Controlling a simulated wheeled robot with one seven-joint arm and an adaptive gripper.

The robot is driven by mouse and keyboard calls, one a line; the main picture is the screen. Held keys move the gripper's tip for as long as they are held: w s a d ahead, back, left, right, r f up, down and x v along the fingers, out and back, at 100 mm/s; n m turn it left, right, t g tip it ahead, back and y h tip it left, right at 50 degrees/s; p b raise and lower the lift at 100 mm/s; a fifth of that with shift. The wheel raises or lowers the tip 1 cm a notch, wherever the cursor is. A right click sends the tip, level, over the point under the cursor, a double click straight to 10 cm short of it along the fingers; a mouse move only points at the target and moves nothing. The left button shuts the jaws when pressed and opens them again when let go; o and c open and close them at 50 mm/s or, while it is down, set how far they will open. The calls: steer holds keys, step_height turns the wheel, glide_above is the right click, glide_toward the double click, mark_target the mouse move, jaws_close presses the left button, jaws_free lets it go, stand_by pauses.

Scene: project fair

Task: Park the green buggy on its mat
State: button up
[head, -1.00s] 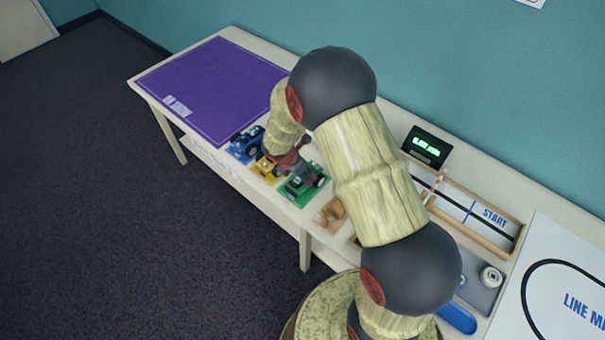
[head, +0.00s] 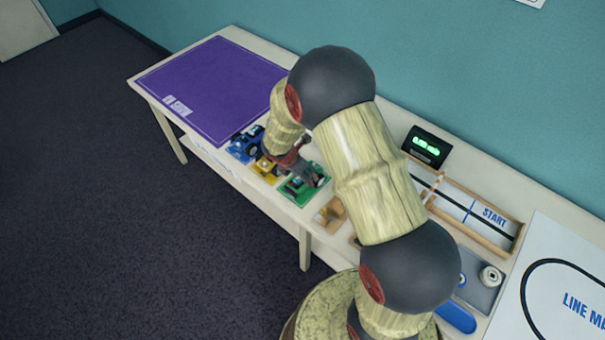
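The green buggy (head: 296,184) is on the green mat (head: 301,203) near the front edge of the table, beside the yellow buggy's mat. The far right part of the mat and buggy is close to my arm and hard to make out.
A yellow buggy (head: 265,167) and a blue buggy (head: 246,142) stand on their mats to the left. A purple mat (head: 215,85) covers the table's left end. A wooden piece (head: 331,213) lies to the right. A dark display (head: 427,147) and a wooden track (head: 470,212) stand further right.

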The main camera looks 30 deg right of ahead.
steer(key=shift+o, duration=0.8)
steer(key=v, duration=1.2)
steer(key=s+a+r+m+g+y, duration=0.15)
steer(key=s+r+m, duration=0.25)
steer(key=s+m, duration=0.7)
steer(key=s+a+r+m+t+y, duration=0.1)
steer(key=s+r+m, duration=0.4)
steer(key=r, duration=0.5)
steer(key=s+a+r+m+t+y, duration=0.1)
steer(key=s+a+r+m+t, duration=0.2)
steer(key=s+r+m, duration=0.3)
step_height(320, 180, up, 5)
steer(key=shift+s+a+f+t+y, duration=0.15)
steer(key=shift+s+a+t+y, duration=0.15)
steer(key=shift+s+t, duration=0.35)
